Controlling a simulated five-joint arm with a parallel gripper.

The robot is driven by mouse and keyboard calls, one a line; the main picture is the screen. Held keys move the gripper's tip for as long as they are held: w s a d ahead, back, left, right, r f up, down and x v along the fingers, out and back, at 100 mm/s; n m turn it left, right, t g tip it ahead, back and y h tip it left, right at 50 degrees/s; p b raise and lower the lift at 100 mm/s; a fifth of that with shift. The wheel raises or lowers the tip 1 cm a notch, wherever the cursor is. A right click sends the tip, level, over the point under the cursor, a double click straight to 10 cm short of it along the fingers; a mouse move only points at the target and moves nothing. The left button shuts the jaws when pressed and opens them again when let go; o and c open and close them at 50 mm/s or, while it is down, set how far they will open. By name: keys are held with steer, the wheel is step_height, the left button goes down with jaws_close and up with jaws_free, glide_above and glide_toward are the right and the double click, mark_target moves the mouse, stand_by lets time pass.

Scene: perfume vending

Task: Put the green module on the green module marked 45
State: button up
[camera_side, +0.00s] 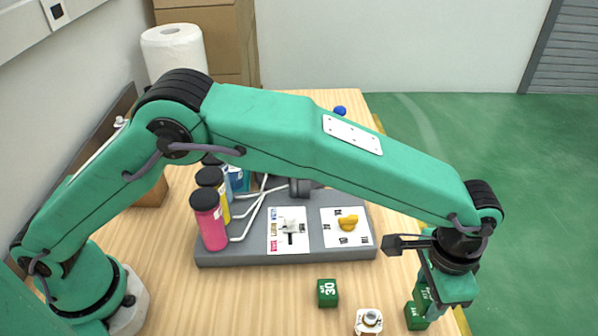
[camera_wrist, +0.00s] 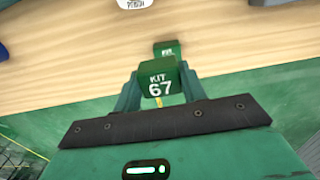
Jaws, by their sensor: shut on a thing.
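My gripper (camera_wrist: 158,88) is shut on a green module marked KIT 67 (camera_wrist: 160,84), which sits between the two fingers. In the side view my gripper (camera_side: 428,290) points down at the table's front right edge, with the held module (camera_side: 423,292) partly hidden by it. Another green module (camera_side: 416,317) stands on the table just below the held one; it also shows behind it in the wrist view (camera_wrist: 167,46). Its marking is too small to read. I cannot tell whether the two touch. A green module marked 30 (camera_side: 328,292) stands to the left.
A grey dispenser base (camera_side: 222,258) with coloured bottles (camera_side: 209,222), white cards and a yellow knob (camera_side: 348,222) is at mid-table. A small white round-topped item (camera_side: 369,321) stands between the module marked 30 and my gripper. The table edge is close by on the right.

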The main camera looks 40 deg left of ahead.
mark_target(424, 302)
steer(key=shift+w+a+f, duration=0.15)
steer(key=shift+w+f, duration=0.25)
steer(key=shift+w, duration=0.3)
steer(key=shift+f, duration=0.1)
steer(key=shift+f, duration=1.9)
steer(key=shift+f, duration=0.15)
steer(key=o, duration=1)
steer(key=shift+c, duration=0.2)
step_height(424, 302, up, 12)
steer(key=shift+r, duration=0.1)
